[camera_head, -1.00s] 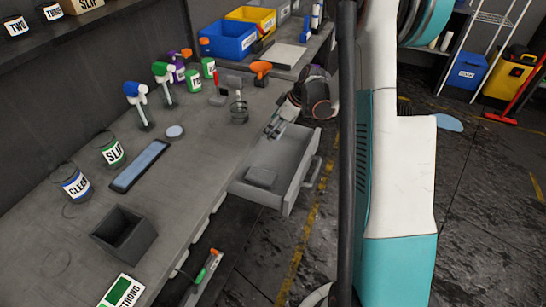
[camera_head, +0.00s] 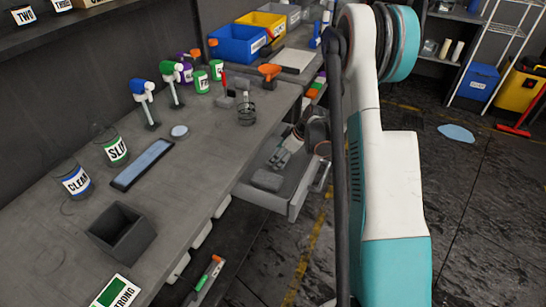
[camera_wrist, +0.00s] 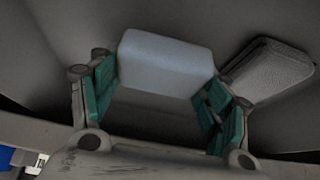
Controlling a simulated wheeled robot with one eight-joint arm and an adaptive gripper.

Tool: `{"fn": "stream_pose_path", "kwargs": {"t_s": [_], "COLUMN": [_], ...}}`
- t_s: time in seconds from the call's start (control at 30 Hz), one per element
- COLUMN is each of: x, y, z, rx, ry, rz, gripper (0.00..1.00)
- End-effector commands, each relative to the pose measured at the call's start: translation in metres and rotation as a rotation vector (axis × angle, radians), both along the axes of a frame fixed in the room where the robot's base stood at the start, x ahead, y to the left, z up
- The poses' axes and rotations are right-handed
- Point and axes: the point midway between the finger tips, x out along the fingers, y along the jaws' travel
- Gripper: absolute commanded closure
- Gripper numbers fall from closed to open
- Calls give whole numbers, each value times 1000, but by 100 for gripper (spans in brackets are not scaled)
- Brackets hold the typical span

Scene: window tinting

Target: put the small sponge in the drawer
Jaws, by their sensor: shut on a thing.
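The drawer (camera_head: 298,200) stands open below the bench top. My gripper (camera_head: 279,160) reaches down into it toward its far side, beyond a grey block (camera_head: 267,180) lying inside. In the wrist view, the green pads of my gripper (camera_wrist: 160,85) are shut on a pale block, which I take as the small sponge (camera_wrist: 165,62). The drawer's inner surfaces surround it, and I cannot tell whether the sponge touches the floor. The grey block lies to the right in the wrist view (camera_wrist: 268,70). In the head view the sponge is hard to make out at the fingers.
The bench top (camera_head: 185,205) is above and left of the drawer. It holds an open dark box (camera_head: 120,232), labelled jars (camera_head: 113,146), spray bottles (camera_head: 145,100) and a wire cup (camera_head: 246,114). Blue and yellow bins (camera_head: 237,44) stand at the back.

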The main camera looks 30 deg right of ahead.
Motion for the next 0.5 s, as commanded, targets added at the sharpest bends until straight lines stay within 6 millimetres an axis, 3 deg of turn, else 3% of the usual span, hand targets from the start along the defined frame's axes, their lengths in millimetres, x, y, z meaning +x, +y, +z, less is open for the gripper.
{"fn": "stream_pose_path", "kwargs": {"t_s": [0.17, 0.27, 0.5], "x": [24, 22, 22], "y": [19, 16, 17], "z": [-3, -14, -12], "rx": [0, 0, 1], "ry": [0, -1, -2], "rz": [2, 0, 1], "gripper": [68, 68, 68]}}
